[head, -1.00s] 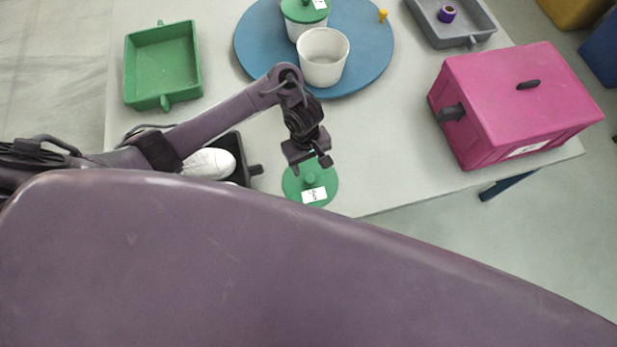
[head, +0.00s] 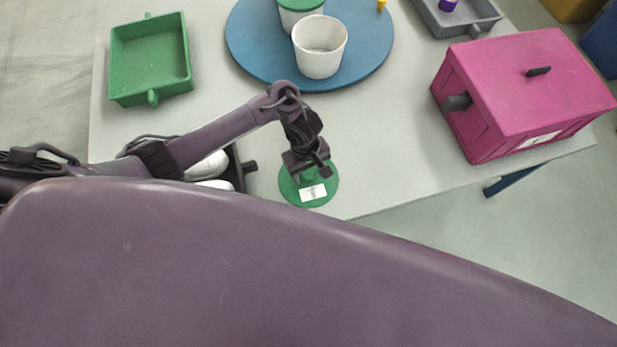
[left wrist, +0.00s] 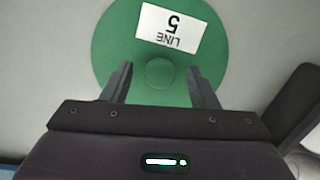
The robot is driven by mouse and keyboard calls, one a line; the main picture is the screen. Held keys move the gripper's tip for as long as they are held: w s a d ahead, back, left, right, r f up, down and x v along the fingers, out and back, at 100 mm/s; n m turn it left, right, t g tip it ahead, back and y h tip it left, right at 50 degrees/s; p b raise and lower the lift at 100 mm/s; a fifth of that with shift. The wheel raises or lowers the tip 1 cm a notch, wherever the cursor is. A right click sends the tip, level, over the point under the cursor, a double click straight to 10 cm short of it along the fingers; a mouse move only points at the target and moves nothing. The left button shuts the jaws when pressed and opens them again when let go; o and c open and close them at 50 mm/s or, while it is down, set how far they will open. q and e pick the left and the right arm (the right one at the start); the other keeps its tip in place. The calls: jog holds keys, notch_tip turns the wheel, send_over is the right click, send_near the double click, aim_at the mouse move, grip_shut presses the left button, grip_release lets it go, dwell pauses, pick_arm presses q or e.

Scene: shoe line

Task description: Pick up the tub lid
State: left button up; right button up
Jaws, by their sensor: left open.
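The green tub lid (head: 316,200) lies flat on the table near its front edge in the head view. It is round, with a white label and a central knob. In the left wrist view the lid (left wrist: 115,40) shows its "LINE 5" label, and its round knob (left wrist: 160,72) sits between my open fingers. My left gripper (head: 308,170) is right over the lid in the head view. In the left wrist view my left gripper (left wrist: 160,82) is open, one finger on each side of the knob, with gaps. My right gripper is not in view.
A white open tub (head: 320,48) and a green-lidded tub (head: 300,18) stand on a blue round board (head: 255,60). A green tray (head: 150,60) is at left, a magenta box (head: 520,90) at right. A dark tray with white shoes (head: 212,165) is beside my left arm.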

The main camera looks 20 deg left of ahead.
pick_arm(q)
jog(key=c, duration=1)
jog(key=shift+c, duration=0.2)
jog(key=shift+r, duration=0.15)
